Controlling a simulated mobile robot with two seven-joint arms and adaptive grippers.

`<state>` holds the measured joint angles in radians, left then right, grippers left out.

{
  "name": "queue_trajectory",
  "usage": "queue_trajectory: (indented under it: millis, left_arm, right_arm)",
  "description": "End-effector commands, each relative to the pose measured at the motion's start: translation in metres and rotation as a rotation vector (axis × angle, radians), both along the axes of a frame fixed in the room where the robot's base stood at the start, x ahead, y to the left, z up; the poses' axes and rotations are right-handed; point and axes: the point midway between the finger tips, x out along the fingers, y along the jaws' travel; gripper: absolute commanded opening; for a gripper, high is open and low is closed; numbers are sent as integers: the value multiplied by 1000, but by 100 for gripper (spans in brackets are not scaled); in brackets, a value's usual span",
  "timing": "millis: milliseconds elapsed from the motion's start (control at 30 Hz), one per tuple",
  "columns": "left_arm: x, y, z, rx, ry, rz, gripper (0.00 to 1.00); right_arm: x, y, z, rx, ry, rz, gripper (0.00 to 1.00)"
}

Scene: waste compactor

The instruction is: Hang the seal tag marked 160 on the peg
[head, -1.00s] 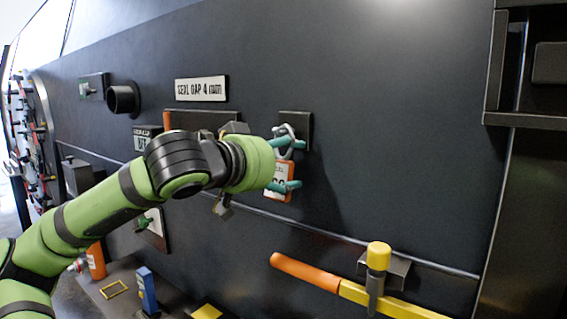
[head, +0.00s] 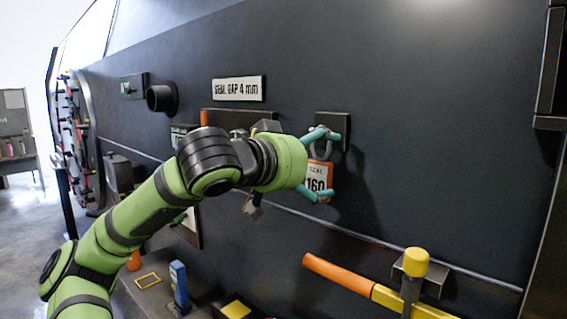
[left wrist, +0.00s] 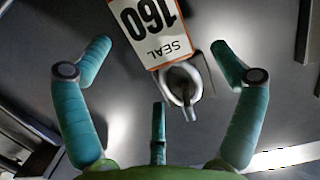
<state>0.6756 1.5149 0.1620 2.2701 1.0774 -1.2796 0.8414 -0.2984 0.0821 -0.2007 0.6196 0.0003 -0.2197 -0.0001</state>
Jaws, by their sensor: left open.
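The seal tag (head: 317,181) is a white plate with an orange border, marked SEAL 160. It hangs upright below a dark square mount (head: 334,128) on the wall, and its grey ring is at the peg. In the left wrist view the tag (left wrist: 150,30) appears upside down, with its ring (left wrist: 183,82) seemingly around the peg's end (left wrist: 189,112). My left gripper (head: 322,165) is open, with teal fingers above and below the tag. In the wrist view its fingers stand apart from the tag on both sides. My right gripper is out of view.
A sign reading SEAL GAP 4 mm (head: 239,89) is on the dark wall. A black round stub (head: 160,98) sticks out at left. An orange and yellow lever (head: 345,277) with a yellow knob (head: 416,262) juts out below right. A blue object (head: 179,285) stands on a ledge below.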

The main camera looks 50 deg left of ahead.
Motion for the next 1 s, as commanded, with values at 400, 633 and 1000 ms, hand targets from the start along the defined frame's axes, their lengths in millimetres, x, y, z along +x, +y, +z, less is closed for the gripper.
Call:
queue_trajectory:
  millis: [400,633,1000]
  left_arm:
    - [-67,-8,13,2,-4,-2,93]
    - [-98,-12,19,2,-1,-1,93]
    - [-105,-13,20,1,2,-1,93]
  right_arm:
    - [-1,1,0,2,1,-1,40]
    - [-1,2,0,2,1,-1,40]
    - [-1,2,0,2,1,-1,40]
